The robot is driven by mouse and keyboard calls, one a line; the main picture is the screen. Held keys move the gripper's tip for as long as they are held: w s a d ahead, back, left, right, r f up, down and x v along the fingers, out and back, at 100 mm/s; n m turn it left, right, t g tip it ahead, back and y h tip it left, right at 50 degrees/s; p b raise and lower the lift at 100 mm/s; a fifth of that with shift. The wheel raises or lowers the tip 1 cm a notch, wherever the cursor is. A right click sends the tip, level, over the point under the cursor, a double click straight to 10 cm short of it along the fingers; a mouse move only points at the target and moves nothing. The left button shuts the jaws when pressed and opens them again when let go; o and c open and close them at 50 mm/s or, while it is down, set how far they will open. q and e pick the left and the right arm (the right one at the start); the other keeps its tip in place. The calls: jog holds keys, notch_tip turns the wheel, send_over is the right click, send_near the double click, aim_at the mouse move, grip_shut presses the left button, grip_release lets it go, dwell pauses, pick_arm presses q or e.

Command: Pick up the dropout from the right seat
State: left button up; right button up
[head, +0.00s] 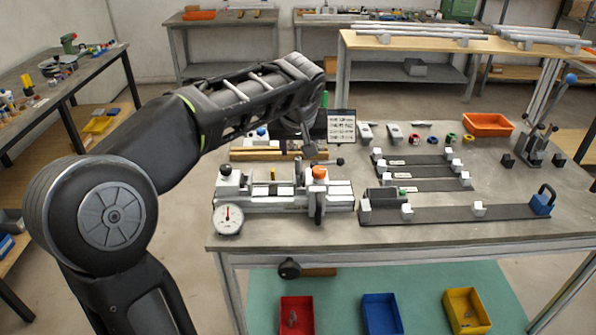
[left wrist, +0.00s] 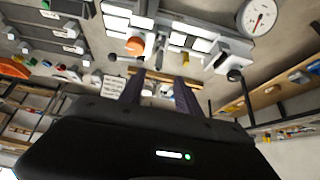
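A silvery jig (head: 265,200) stands at the front left of the bench, with a black knob on its left and an orange knob (head: 319,173) on its right. It also shows upside down in the left wrist view (left wrist: 118,24), where the orange knob (left wrist: 134,45) is near the fingers. I cannot make out a dropout or its seat for certain. My left gripper (head: 308,147) points down behind the jig's right part. In the left wrist view its two dark fingers (left wrist: 160,86) are apart, with nothing visibly held between them. My right gripper is not in view.
A round dial gauge (head: 228,220) sits at the jig's front left. Right of the jig are dark rails (head: 445,214) with white blocks. Small grey parts (head: 395,131), a printed sheet (head: 341,126) and an orange tray (head: 487,125) lie farther back. Coloured bins (head: 381,313) stand below.

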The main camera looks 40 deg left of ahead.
aim_at(298, 159)
pick_arm(q)
jog(key=shift+x, duration=1.45)
jog(key=shift+p+x, duration=0.85)
jog(key=shift+x, duration=1.75)
jog(key=shift+w+d, duration=0.1)
jog(key=shift+w, duration=0.05)
grip_shut()
